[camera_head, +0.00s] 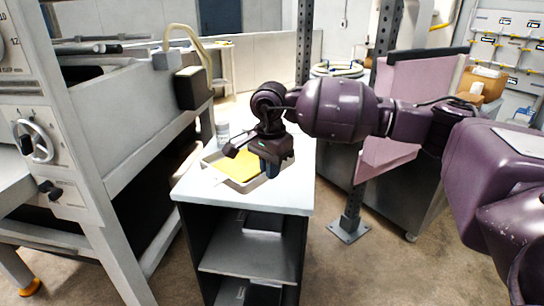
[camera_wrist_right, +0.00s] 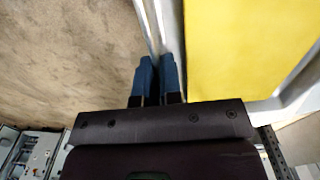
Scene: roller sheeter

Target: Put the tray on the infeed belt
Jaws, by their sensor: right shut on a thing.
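The tray (camera_head: 241,187) is a shallow pale metal tray with a flat yellow piece (camera_head: 233,164) in it. It appears to rest on the white top of a small cabinet. My right gripper (camera_head: 270,168) points down at the tray's right side and is shut on its rim. In the right wrist view the blue fingers (camera_wrist_right: 157,62) sit close together on either side of the tray's wall (camera_wrist_right: 172,22), with the yellow piece to their right. My arm hides part of the tray's far side. I cannot make out the infeed belt for sure. My left gripper is not in view.
The large white sheeter machine (camera_head: 140,110) with a handwheel (camera_head: 36,140) stands at left. A clear jar (camera_head: 222,131) stands behind the tray on the cabinet top (camera_head: 293,199). A dark perforated post (camera_head: 349,215) and a pink panel (camera_head: 390,150) stand at right. Floor is bare between machine and cabinet.

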